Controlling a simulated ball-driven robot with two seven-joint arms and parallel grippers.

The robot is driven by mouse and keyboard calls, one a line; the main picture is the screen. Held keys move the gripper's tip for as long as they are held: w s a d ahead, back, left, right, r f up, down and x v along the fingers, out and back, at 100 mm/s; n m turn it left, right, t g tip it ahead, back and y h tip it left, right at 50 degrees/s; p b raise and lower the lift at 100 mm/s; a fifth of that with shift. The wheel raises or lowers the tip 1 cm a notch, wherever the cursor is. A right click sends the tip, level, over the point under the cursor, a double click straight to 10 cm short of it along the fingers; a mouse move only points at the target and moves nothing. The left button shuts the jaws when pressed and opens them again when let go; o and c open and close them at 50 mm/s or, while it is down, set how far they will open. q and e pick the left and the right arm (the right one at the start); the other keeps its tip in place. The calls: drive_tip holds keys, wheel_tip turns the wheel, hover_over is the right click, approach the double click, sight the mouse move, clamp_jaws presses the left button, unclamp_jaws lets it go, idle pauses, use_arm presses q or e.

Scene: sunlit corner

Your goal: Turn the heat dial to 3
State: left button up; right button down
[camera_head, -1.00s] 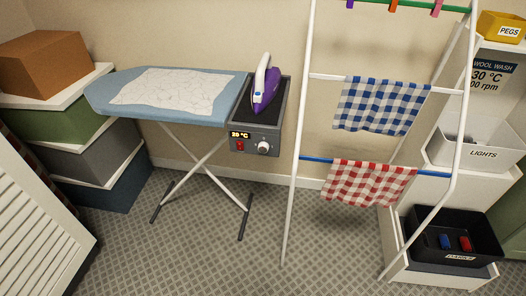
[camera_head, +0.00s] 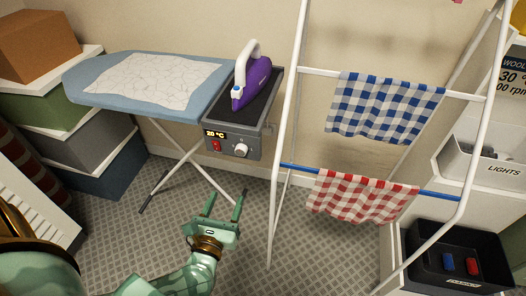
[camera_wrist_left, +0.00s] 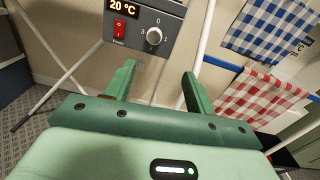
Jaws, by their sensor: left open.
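The heat dial (camera_head: 241,151) is a pale round knob on the front of the grey control box (camera_head: 250,122) at the ironing board's right end. In the left wrist view the dial (camera_wrist_left: 154,36) has numbers around it; I cannot tell surely which one its mark points at. A display (camera_wrist_left: 123,9) left of it reads 20 °C, above a red switch (camera_wrist_left: 120,30). My left gripper (camera_head: 227,197) is open and empty, below and in front of the box, apart from the dial. In the wrist view its fingers (camera_wrist_left: 158,75) point up towards the dial. My right gripper is out of view.
A purple iron (camera_head: 253,82) stands on the box top, beside the blue ironing board (camera_head: 95,88). The white drying rack (camera_head: 287,120) with checked cloths stands close on the right. Stacked boxes (camera_head: 95,144) stand at left. The floor in front is patterned and clear.

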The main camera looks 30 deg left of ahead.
use_arm(q)
drive_tip(key=n, duration=0.1)
drive_tip(key=b, duration=0.2)
approach(240, 153)
drive_tip(key=shift+n, duration=0.4)
drive_tip(key=x, duration=0.8)
drive_tip(key=shift+w+r, duration=0.15)
drive_tip(key=shift+w, duration=0.05)
drive_tip(key=c, duration=1)
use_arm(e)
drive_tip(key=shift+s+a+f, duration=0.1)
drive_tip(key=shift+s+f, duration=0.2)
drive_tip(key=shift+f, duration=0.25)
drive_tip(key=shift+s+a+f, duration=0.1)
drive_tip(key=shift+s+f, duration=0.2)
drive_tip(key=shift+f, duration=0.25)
